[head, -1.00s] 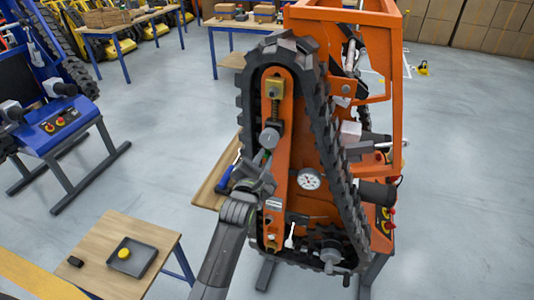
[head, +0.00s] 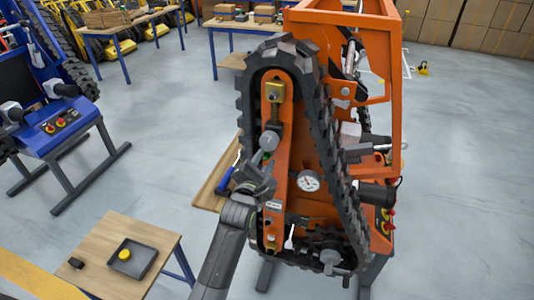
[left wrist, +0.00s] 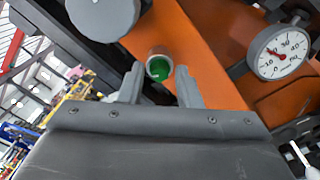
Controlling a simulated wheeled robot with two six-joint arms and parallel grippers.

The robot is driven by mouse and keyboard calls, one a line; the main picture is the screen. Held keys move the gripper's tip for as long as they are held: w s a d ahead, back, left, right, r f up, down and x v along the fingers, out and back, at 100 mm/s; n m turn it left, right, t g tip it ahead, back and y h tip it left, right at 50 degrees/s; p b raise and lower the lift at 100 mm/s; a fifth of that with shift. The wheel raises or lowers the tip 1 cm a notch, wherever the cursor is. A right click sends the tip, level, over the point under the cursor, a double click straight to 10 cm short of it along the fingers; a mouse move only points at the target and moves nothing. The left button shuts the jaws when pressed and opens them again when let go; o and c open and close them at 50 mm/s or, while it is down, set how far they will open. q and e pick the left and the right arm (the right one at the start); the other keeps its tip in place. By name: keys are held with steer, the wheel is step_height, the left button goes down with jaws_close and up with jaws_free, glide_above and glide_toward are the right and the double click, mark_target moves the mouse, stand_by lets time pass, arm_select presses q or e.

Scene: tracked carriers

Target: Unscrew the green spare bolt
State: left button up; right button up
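The green bolt (left wrist: 159,68) shows in the left wrist view as a green round face inside a grey metal rim, against the orange frame plate (left wrist: 205,60). My left gripper (left wrist: 160,82) has its two fingers apart, one on each side of the bolt near its lower edge. I cannot tell whether a finger touches it. In the head view my left gripper (head: 264,176) is at the orange track carrier (head: 280,185), below a grey round knob (head: 269,140). My right gripper is not in view.
A dial gauge (head: 308,181) is right of my left gripper. A black rubber track (head: 325,130) wraps the carrier. A small table (head: 110,275) at lower left bears a grey tray (head: 137,266) with a yellow round piece (head: 124,254). Open floor lies between table and blue stand (head: 55,125).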

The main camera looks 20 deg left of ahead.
arm_select(q)
steer(key=m+p, duration=0.1)
steer(key=m, duration=0.3)
steer(key=shift+r+m, duration=0.1)
steer(key=shift+m, duration=0.2)
steer(key=m+p, duration=0.1)
steer(key=m, duration=0.1)
steer(key=shift+m, duration=0.4)
steer(key=m+p, duration=0.1)
steer(key=m, duration=0.1)
steer(key=shift+m, duration=0.4)
steer(key=m+p, duration=0.2)
steer(key=m, duration=0.3)
steer(key=shift+m, duration=1)
steer(key=m+p, duration=0.1)
steer(key=m, duration=0.2)
steer(key=shift+p, duration=0.35)
steer(key=m, duration=0.6)
steer(key=shift+m+p, duration=0.3)
steer(key=shift+p, duration=0.05)
